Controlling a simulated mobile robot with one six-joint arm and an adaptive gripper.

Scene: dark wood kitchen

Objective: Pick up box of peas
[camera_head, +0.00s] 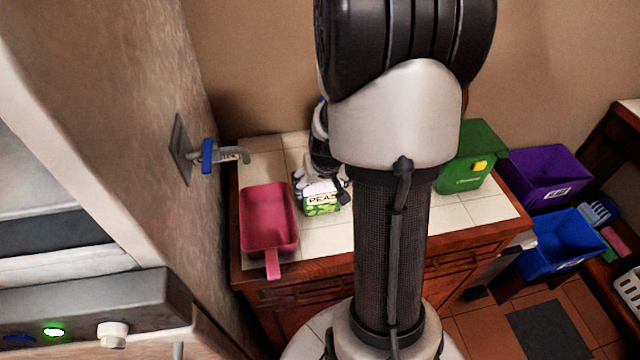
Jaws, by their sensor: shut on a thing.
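The box of peas (322,206) is a small white and green carton with "PEAS" printed on it. It is at the tiled counter, to the right of the pink pan. My gripper (320,187) is at the top of the box, coming down from above, and is shut on it. My own arm column hides part of the counter to the right. I cannot tell whether the box touches the counter or is slightly above it.
A pink pan (267,218) lies left of the box, its handle over the front edge. A green bin (468,160) stands on the counter's right. Purple (545,178) and blue (560,243) bins are farther right.

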